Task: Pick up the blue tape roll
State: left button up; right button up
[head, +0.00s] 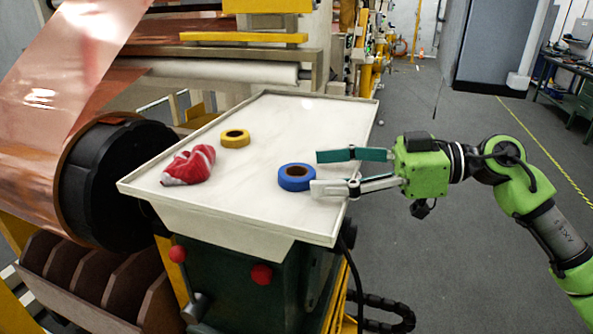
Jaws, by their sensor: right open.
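The blue tape roll (297,178) lies flat on the white tray-like table (240,215), near its right side, with its brown core facing up. My right gripper (316,172) comes in from the right and is open. Its two fingers point left, one at the far side and one at the near side of the roll's right part. The near fingertip overlaps the roll's right edge in the picture; I cannot tell whether it touches. My left gripper is not in view.
A yellow tape roll (235,138) and a crumpled red-and-white cloth (188,165) lie farther left on the table. The table has a low raised rim. A copper foil roll with a black core (110,185) stands close at the left. Floor is open at right.

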aim_at(309, 172)
jog(key=shift+a, duration=0.45)
jog(key=p+x, duration=0.1)
jog(key=x, duration=0.2)
jog(key=shift+a, duration=0.45)
jog(key=shift+w+a+f, duration=0.1)
jog(key=shift+a+f, duration=0.05)
jog(key=shift+a, duration=0.3)
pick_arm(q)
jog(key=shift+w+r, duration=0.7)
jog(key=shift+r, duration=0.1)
pick_arm(e)
jog(key=shift+d, duration=0.15)
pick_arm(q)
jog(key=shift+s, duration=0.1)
pick_arm(e)
jog(key=c, duration=1.2)
